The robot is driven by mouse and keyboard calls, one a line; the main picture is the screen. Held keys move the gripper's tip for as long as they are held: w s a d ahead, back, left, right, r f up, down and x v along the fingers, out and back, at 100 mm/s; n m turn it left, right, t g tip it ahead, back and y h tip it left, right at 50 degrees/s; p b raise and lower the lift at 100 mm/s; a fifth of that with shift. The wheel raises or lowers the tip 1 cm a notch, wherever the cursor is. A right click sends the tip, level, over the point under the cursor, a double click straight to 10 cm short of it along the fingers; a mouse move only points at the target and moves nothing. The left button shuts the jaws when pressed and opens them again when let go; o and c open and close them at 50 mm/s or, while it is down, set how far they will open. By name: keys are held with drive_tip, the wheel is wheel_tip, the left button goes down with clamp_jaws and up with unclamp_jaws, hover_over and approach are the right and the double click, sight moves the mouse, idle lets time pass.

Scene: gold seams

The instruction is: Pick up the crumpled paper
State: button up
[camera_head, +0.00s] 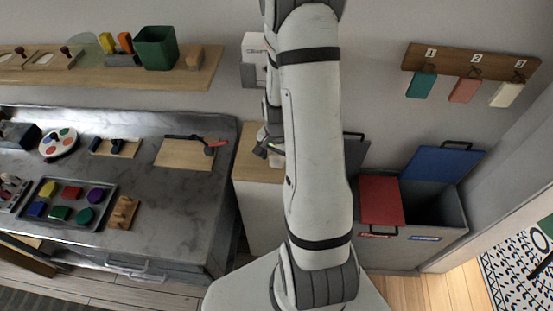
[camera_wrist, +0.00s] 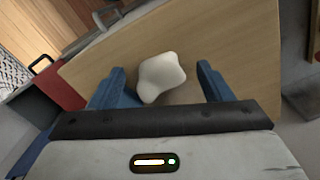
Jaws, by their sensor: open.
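The crumpled paper (camera_wrist: 162,78) is a small, white, lumpy piece on a light wooden top (camera_wrist: 225,35). In the wrist view it lies between the two blue fingers of my gripper (camera_wrist: 160,67). The fingers are open, with a gap on each side of the paper. I cannot tell how far the fingers are above the top. In the head view my gripper (camera_head: 263,150) is over the wooden-topped cabinet (camera_head: 250,168), partly behind my arm. I cannot clearly make out the paper there.
A grey bin (camera_head: 438,212) with a red lid (camera_head: 381,201) and a raised blue lid (camera_head: 445,162) stands right of the cabinet. A grey counter (camera_head: 175,185) with a tray of coloured pieces (camera_head: 68,188) is at left. A shelf (camera_head: 200,72) holds a green container (camera_head: 155,48).

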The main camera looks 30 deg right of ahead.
drive_tip(key=shift+f, duration=0.35)
drive_tip(key=c, duration=1)
